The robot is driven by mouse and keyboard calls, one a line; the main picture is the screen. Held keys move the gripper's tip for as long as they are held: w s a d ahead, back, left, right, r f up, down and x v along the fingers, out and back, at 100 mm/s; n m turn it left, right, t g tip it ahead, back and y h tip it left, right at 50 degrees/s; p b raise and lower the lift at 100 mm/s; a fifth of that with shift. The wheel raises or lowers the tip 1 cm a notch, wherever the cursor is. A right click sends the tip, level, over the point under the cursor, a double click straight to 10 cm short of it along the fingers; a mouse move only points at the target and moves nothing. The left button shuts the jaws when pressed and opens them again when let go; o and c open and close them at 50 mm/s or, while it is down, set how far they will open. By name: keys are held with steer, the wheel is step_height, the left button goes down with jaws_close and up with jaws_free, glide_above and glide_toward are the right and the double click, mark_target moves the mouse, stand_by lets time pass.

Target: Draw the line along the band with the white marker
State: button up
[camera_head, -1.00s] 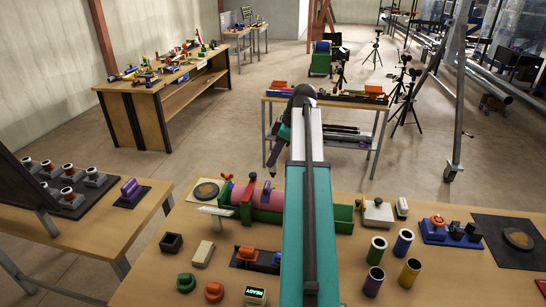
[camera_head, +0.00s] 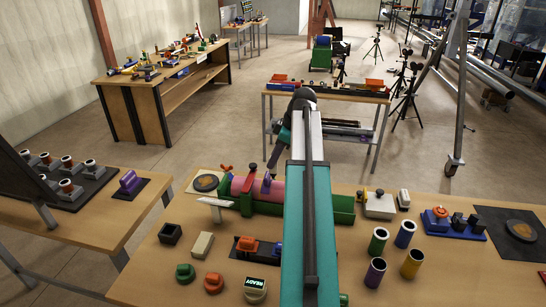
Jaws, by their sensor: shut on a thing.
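A pink-purple pipe (camera_head: 239,186) lies in a green stand (camera_head: 343,212) on the near bench, partly hidden behind my teal arm. A narrow purple patch (camera_head: 266,183) shows on the pipe; I cannot tell whether it is the band. My gripper (camera_head: 275,158) hangs at the end of my arm, pointing down and left just above the pipe. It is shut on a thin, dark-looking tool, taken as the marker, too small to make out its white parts. I cannot tell whether its tip touches the pipe. No drawn line can be made out.
The near bench (camera_head: 150,285) also holds a dark box (camera_head: 171,234), coloured cups (camera_head: 378,240), a white block with a knob (camera_head: 379,203) and a blue fixture (camera_head: 452,225). A side table (camera_head: 90,235) stands left.

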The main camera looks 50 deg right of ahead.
steer(key=shift+f+b, duration=0.4)
steer(key=shift+f, duration=0.5)
steer(key=shift+f+b, duration=0.5)
steer(key=shift+f, duration=0.5)
stand_by(1.2)
steer(key=shift+w+d+r, duration=0.2)
steer(key=shift+d, duration=0.05)
stand_by(0.4)
steer(key=shift+w+d+f, duration=0.25)
steer(key=shift+w+d, duration=0.3)
steer(key=shift+d, duration=0.35)
stand_by(1.7)
steer(key=shift+s+a+r, duration=0.15)
steer(key=shift+a+r, duration=0.05)
steer(key=shift+a, duration=0.1)
stand_by(0.9)
steer(key=shift+s+a, duration=0.2)
steer(key=shift+a, duration=0.05)
